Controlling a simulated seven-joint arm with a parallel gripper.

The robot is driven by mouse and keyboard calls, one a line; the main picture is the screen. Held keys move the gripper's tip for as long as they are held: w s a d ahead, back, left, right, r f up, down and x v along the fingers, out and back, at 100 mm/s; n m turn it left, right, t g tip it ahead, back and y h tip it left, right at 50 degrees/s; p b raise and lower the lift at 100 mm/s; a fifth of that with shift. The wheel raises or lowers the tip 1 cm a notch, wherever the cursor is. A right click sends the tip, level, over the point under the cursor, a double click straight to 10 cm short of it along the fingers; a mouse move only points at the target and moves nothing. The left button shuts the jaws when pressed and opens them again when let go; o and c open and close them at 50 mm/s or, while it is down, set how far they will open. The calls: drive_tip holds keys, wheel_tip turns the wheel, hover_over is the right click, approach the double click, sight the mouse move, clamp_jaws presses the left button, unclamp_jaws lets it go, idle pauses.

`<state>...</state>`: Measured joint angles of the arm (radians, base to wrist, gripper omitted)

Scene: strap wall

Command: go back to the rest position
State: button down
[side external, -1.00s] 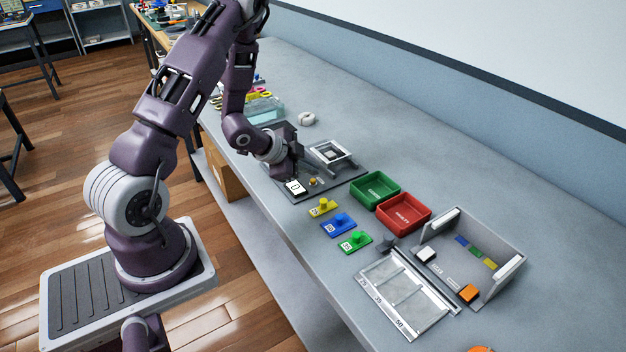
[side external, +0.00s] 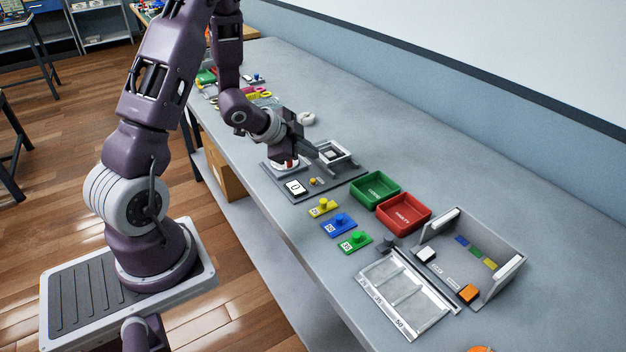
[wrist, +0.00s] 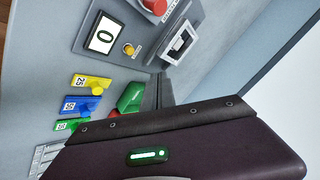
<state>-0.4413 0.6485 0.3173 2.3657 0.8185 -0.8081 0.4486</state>
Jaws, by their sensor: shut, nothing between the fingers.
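My gripper (side external: 309,148) is shut and empty. It hangs above the grey base plate (side external: 274,184) of a device, close to a square frame-like part (side external: 335,153). The plate carries a display showing 0 (side external: 296,187), a small yellow knob (side external: 313,181) and a red button, partly hidden behind my gripper in the side view. The red button (wrist: 154,5) shows at the top of the wrist view.
A green tray (side external: 375,188) and a red tray (side external: 404,213) stand right of the device. Yellow (side external: 323,207), blue (side external: 338,225) and green (side external: 354,242) knobbed blocks lie in front. An open grey box (side external: 470,252) and a marked panel (side external: 401,293) are nearer the camera.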

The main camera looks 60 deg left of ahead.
drive_tip(key=s+d+r+n+g+y, duration=0.1)
drive_tip(key=s+d+r+n, duration=0.25)
drive_tip(key=r, duration=0.45)
drive_tip(key=s+d+r+n+g+y, duration=0.1)
drive_tip(key=s+d+r+n, duration=0.2)
drive_tip(key=r, duration=0.5)
drive_tip(key=s+d+r+n+g+h, duration=0.1)
drive_tip(key=s+d+r+h, duration=0.2)
drive_tip(key=s+d, duration=1)
drive_tip(key=s, duration=0.4)
drive_tip(key=shift+r+g, duration=0.2)
drive_tip(key=shift+g, duration=0.1)
